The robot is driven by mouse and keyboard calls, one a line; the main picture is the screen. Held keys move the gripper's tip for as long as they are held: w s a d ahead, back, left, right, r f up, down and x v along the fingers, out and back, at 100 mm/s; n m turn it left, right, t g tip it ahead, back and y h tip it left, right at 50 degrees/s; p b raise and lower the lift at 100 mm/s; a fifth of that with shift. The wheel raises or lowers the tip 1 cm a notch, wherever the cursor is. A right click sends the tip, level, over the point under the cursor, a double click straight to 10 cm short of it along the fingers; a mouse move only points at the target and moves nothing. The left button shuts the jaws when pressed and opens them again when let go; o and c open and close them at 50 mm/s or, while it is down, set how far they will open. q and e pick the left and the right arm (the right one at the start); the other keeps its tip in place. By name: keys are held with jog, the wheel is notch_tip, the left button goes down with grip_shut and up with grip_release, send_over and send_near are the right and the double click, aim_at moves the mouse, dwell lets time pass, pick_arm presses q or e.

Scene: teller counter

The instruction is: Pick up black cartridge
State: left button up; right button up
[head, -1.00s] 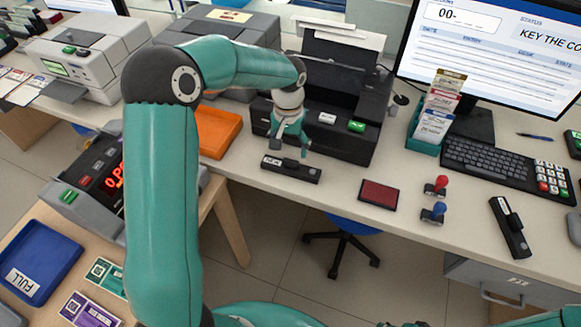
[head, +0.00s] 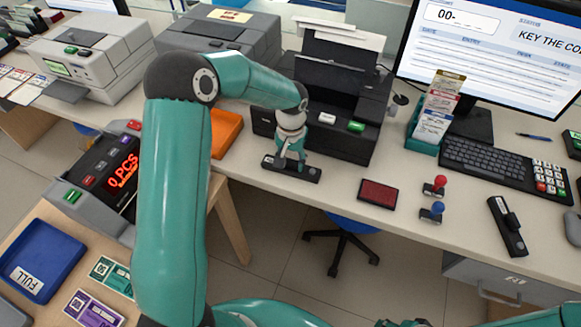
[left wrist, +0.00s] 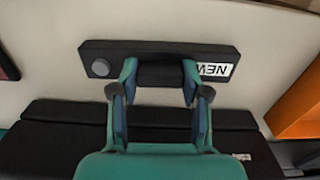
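The black cartridge (head: 291,168) with a white NEW label lies flat on the counter in front of the black printer. In the left wrist view the cartridge (left wrist: 90,50) lies crosswise, with a round grey knob at its left end and the label at its right. My left gripper (head: 292,163) is down at its middle. In the left wrist view the left gripper's fingertips (left wrist: 160,78) are apart, one on each side of the raised middle part; firm contact cannot be told. My right gripper (head: 402,323) shows only as a sliver at the bottom edge.
A second black cartridge (head: 507,227) lies at the right, near the counter edge. The black printer (head: 330,110) stands close behind the left gripper. A red pad (head: 378,193), two stamps (head: 433,200) and an orange tray (head: 226,132) are nearby. A blue tray (head: 42,260) sits lower left.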

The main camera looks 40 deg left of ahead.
pick_arm(q)
jog(key=c, duration=0.5)
jog(key=shift+o, duration=0.2)
jog(key=shift+r, duration=0.1)
